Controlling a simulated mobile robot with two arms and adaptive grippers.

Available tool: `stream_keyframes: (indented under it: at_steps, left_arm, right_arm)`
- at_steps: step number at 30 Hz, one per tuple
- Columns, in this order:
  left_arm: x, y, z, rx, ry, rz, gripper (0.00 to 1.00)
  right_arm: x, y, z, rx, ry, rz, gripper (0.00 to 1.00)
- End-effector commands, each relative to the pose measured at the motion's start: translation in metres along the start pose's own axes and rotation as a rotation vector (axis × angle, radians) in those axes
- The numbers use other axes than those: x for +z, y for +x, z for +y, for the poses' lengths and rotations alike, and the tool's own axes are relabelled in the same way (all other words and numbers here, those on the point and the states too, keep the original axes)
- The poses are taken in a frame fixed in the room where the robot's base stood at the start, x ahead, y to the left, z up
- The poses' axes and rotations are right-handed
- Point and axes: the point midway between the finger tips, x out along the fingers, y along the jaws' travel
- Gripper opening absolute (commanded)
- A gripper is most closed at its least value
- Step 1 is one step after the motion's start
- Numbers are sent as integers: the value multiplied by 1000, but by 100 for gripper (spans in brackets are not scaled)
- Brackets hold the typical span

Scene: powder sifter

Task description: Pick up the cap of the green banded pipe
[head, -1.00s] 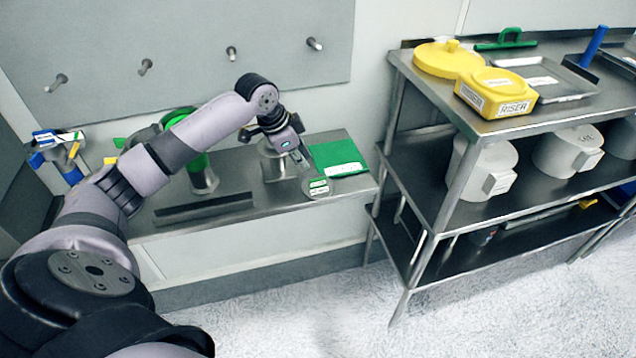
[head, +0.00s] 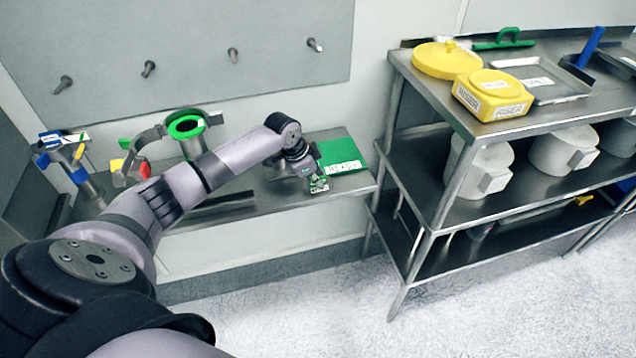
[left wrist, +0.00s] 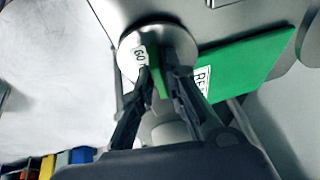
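The cap, a round metal disc (left wrist: 135,42) with green and white labels, lies at the front right of the steel wall shelf. In the head view the cap (head: 318,190) is partly hidden by my left gripper (head: 316,182). In the left wrist view my left gripper (left wrist: 158,72) has its two fingertips over the disc, on either side of a small green part. A slim gap seems to show; whether the fingers press on it is unclear. The metal pipe with a green ring (head: 193,147) stands upright further left on the shelf. My right gripper is not in view.
A green labelled board (head: 342,152) lies just behind the cap. A clamp ring (head: 150,140) and blue-and-yellow tools (head: 72,168) are at the shelf's left. A steel rack (head: 440,100) with yellow and white parts stands at right. Pegs are on the wall above.

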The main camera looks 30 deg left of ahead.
Motion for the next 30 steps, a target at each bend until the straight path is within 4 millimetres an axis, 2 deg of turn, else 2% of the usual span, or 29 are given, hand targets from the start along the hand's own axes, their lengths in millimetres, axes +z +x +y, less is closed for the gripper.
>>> stream_keyframes:
  at_steps: [8, 25, 30]
  left_arm:
    - [0, 0, 0, 0, 0, 0, 0]
    - [-1, -1, 0, 0, 0, 2, 0]
    - [-4, -6, -2, -1, 1, 4, 0]
  right_arm:
    - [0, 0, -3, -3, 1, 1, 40]
    - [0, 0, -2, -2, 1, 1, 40]
    - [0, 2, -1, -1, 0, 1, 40]
